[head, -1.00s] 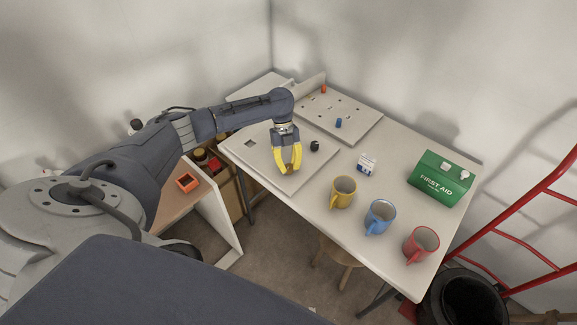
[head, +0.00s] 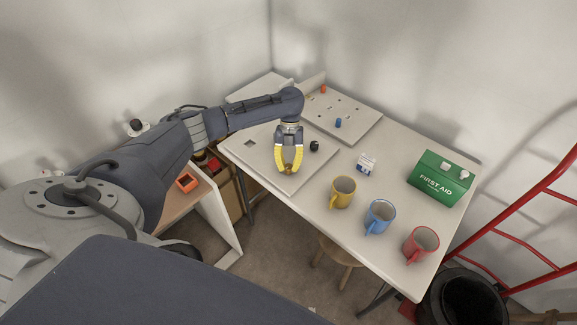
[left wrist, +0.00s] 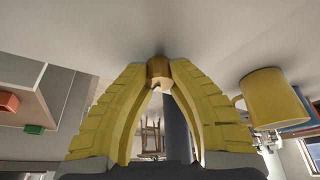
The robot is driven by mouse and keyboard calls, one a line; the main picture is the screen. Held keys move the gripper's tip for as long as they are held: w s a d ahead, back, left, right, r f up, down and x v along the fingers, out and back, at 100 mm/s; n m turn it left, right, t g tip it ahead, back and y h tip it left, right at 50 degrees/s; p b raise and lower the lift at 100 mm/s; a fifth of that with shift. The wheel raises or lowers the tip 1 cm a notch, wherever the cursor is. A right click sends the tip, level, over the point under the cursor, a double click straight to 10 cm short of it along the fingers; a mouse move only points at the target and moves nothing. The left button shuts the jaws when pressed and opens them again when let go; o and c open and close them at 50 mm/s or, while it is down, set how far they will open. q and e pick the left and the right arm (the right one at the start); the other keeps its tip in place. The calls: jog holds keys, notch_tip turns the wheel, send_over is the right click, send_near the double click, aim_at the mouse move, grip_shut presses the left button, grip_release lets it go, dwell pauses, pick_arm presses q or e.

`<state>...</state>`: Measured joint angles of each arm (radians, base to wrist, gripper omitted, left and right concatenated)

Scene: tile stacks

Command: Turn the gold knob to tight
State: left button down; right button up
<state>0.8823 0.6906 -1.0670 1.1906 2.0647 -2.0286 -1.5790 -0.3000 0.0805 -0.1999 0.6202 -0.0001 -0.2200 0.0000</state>
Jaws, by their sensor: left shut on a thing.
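The gold knob (left wrist: 158,68) shows in the left wrist view between the yellow fingertips of my left gripper (left wrist: 158,80). In the head view the knob (head: 288,169) is a small brownish patch at the fingertips, mostly covered by them. My left gripper (head: 289,169) points down at the grey panel (head: 258,157) on the table and is shut on the knob. A black knob (head: 314,146) stands on the same panel, to the right of the gripper and apart from it. Any tight mark is too small to make out. My right gripper is not in view.
A second panel (head: 357,125) with small orange and blue pieces lies behind. A small white box (head: 366,163), a yellow mug (head: 342,192), a blue mug (head: 380,217), a red mug (head: 421,245) and a green first aid box (head: 441,178) stand to the right on the table.

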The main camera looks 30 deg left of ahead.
pick_arm(q)
jog(key=shift+d, duration=0.25)
jog(key=c, duration=1.5)
grip_release()
jog(key=shift+s, duration=0.1)
jog(key=o, duration=0.4)
jog(key=shift+a, duration=0.15)
jog(key=shift+o, duration=0.2)
jog(key=v, duration=1.2)
jog(key=shift+o, duration=0.2)
jog(key=shift+a, duration=0.1)
